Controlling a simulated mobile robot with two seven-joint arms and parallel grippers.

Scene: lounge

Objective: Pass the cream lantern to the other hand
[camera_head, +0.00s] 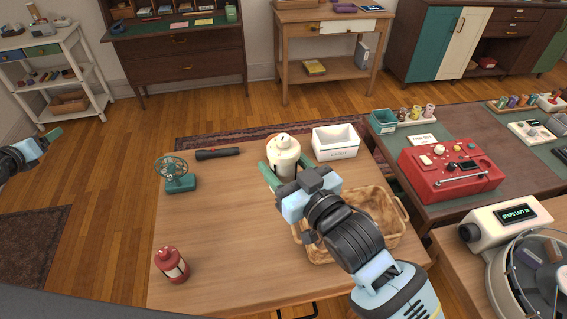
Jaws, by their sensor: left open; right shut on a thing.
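The cream lantern (284,154) is upright at the back middle of the wooden table, left of a white box. My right gripper (279,173) reaches in from the lower right and is shut on the cream lantern, its green fingers at the lantern's lower sides. The gripper body hides part of the lantern's base, so I cannot tell whether it touches the table. My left gripper (47,139) is at the far left edge, open and empty, over the floor and well away from the lantern.
The table's middle left is clear. A red machine (450,168) stands on the right-hand desk.

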